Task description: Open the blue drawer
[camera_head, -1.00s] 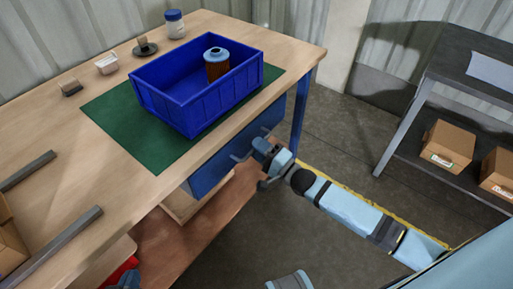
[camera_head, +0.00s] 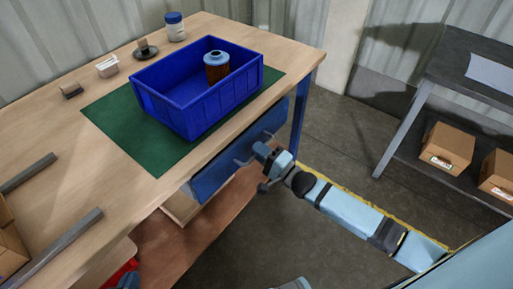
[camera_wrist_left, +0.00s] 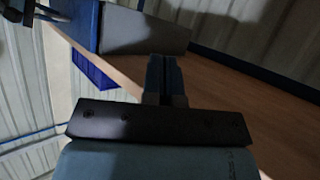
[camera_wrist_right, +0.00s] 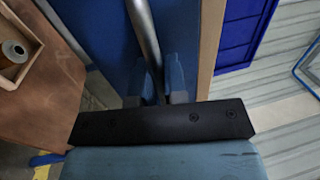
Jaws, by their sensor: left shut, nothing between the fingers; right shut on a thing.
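The blue drawer (camera_head: 238,152) is under the workbench top, and its front also fills much of the right wrist view (camera_wrist_right: 100,45). Its bar handle (camera_wrist_right: 145,35) runs between the fingers of my right gripper (camera_wrist_right: 151,85), which is shut on it. In the head view, my right gripper (camera_head: 262,160) is at the drawer front. In the left wrist view, the blue front (camera_wrist_left: 75,22) has a grey panel behind it, so the drawer seems pulled out a little. My left gripper (camera_wrist_left: 165,78) is shut and empty, apart from the drawer.
A dark rack (camera_head: 415,125) with cardboard boxes (camera_head: 447,148) stands at the right. Floor is clear between rack and bench.

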